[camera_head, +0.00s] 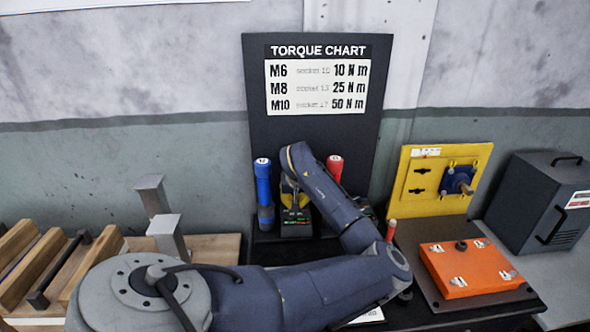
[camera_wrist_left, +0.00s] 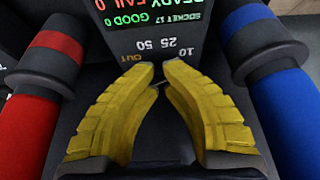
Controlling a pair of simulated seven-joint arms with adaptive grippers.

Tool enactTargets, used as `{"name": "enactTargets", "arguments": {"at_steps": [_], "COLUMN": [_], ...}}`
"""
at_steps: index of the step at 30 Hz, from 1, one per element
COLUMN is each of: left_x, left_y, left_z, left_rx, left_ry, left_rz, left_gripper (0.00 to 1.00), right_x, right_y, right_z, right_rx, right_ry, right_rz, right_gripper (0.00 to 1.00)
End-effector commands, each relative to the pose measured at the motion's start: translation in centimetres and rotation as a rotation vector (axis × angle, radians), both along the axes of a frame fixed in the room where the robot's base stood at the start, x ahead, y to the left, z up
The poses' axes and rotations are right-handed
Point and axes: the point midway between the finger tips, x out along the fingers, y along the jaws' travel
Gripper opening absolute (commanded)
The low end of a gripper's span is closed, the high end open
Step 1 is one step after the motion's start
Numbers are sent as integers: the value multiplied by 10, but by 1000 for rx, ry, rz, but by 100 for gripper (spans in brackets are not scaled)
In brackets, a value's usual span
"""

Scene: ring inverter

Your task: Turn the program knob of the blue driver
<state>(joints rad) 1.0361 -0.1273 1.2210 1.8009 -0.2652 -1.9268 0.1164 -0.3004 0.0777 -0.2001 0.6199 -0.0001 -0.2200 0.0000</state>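The blue driver (camera_head: 264,190) stands upright left of a dark controller box (camera_head: 295,225); in the left wrist view it is the blue cylinder (camera_wrist_left: 290,110) at right. In that view the box front (camera_wrist_left: 165,20) shows a lit display and the marks 10, 25, 50 and OUT, upside down. My left gripper (camera_wrist_left: 160,75) has its yellow fingertips close together in front of these marks, with a narrow gap. A small thin grey piece shows between the tips; whether they grip it is unclear. Any knob there is hidden. My right gripper is out of view.
A red driver (camera_head: 334,168) stands right of the box, also in the left wrist view (camera_wrist_left: 38,95). A torque chart (camera_head: 317,80) stands behind. At right are a yellow panel (camera_head: 418,205), an orange block (camera_head: 465,268) and a dark grey box (camera_head: 535,205). A wooden rack (camera_head: 100,250) is at left.

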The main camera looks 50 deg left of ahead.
Motion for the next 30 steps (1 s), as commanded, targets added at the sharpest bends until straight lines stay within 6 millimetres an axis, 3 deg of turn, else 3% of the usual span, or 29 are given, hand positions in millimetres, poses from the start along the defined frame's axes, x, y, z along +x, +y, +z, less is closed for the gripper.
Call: {"name": "enactTargets", "arguments": {"at_steps": [11,23,30], "left_x": [3,4,2], "left_y": [1,1,2], "left_z": [2,2,1], "left_rx": [4,2,4], "left_ry": [-10,-10,-6], "left_rz": [96,431,439], "left_gripper": [0,0,25], "right_x": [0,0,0], "right_y": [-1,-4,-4], "right_z": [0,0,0], "right_rx": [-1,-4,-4], "right_ry": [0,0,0], "right_rz": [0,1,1], "right_gripper": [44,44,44]}}
